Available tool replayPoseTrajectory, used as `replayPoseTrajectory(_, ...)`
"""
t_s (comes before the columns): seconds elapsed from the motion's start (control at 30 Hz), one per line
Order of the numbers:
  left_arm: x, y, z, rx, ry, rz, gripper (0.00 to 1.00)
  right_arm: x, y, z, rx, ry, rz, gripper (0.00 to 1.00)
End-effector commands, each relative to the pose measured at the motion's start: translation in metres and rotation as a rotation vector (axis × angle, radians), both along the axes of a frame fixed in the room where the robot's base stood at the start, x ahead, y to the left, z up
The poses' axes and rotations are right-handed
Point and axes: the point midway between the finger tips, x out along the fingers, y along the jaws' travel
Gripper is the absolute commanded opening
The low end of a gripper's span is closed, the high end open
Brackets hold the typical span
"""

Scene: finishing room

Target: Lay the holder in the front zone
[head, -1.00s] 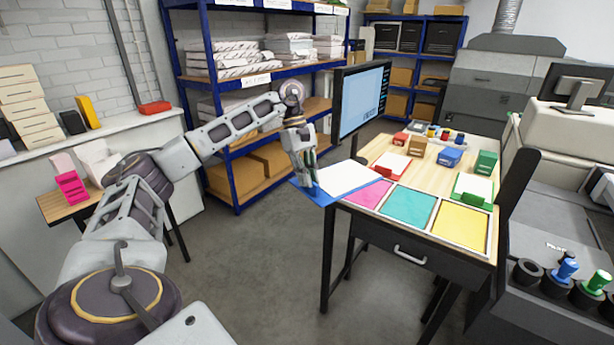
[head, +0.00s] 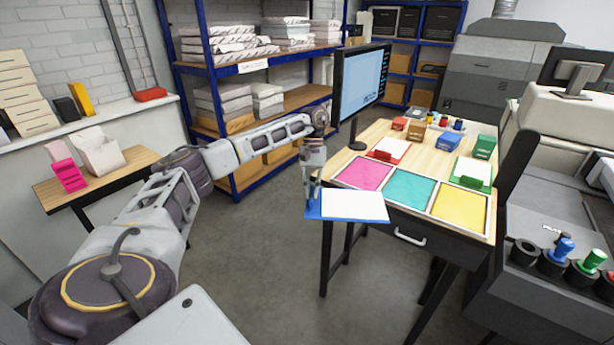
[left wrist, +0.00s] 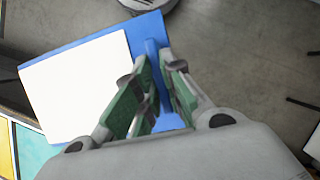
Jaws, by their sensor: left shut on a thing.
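The holder is a blue clipboard-like board (head: 350,217) with a white sheet (head: 353,204) on it. My left gripper (head: 312,195) is shut on its left edge. The holder is held about flat in the air, in front of the table's near left corner. In the left wrist view the green-padded fingers (left wrist: 157,75) grip the blue board (left wrist: 148,27) along one side, with the sheet beside them. The table's near side has a pink zone (head: 363,174), a teal zone (head: 409,188) and a yellow zone (head: 458,203), all empty. My right gripper is out of view.
Behind the zones lie a red holder (head: 380,155) and a green holder (head: 470,182), both with sheets. Small boxes and a monitor (head: 360,85) stand farther back. A black drawer front with a handle (head: 411,238) is under the table edge. Open floor lies at the left.

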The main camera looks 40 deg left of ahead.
Motion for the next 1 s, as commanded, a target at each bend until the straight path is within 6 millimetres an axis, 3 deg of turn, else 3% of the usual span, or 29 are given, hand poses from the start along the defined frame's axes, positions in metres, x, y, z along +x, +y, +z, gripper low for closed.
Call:
replayPoseTrajectory(0.1, 0.003, -0.014, -0.048, -0.001, 0.005, -0.112, 0.00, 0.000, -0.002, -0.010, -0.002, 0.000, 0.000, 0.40)
replayPoseTrajectory(0.47, -0.006, -0.068, -0.172, -0.003, 0.004, -0.360, 0.00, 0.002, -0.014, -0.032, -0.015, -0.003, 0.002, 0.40)
replayPoseTrajectory(0.7, -0.026, -0.116, -0.246, -0.005, 0.003, -0.478, 0.00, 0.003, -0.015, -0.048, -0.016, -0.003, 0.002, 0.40)
replayPoseTrajectory(1.0, -0.062, -0.184, -0.327, -0.005, 0.001, -0.590, 0.00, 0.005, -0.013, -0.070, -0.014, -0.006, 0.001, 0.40)
